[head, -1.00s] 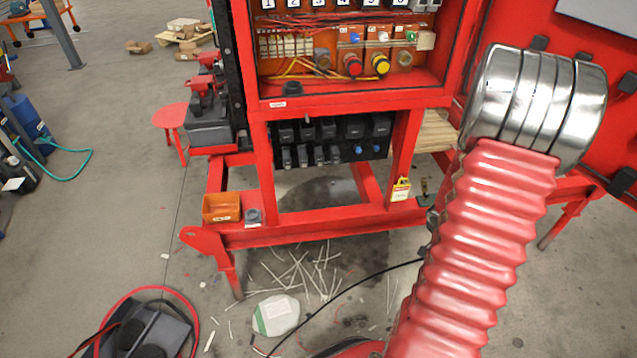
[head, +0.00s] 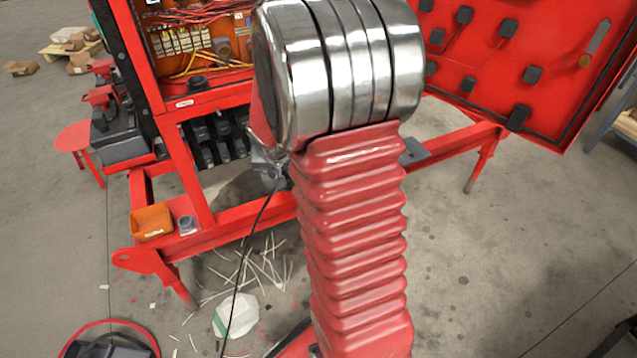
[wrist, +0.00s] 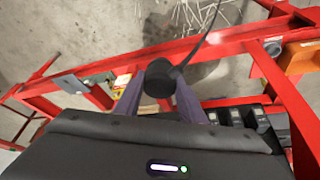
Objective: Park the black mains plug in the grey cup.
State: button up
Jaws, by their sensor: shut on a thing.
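My gripper (wrist: 157,92) is shut on the black mains plug (wrist: 158,76), which sits between its two purple-grey fingers. The plug's black cable (wrist: 199,47) runs off toward the upper right in the wrist view. In the head view my gripper (head: 270,165) is partly hidden behind my arm, and the cable (head: 244,245) hangs from it to the floor. The grey cup (head: 187,225) stands on the red frame's front ledge, left of my gripper. It also shows in the wrist view (wrist: 273,48), right of the plug. The plug is apart from the cup.
An orange bin (head: 152,222) stands just left of the cup. The red frame (head: 240,232) runs beneath my gripper, with a row of black devices (head: 213,140) behind. White strips and a white-green container (head: 236,316) lie on the floor.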

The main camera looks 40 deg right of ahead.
jog(key=w+a+r+n+y, duration=0.1)
jog(key=w+a+r, duration=0.3)
jog(key=a, duration=0.8)
jog(key=w+a+r+n+t+y, duration=0.1)
jog(key=w+a+r+n, duration=0.3)
jog(key=a, duration=0.8)
jog(key=shift+a, duration=0.15)
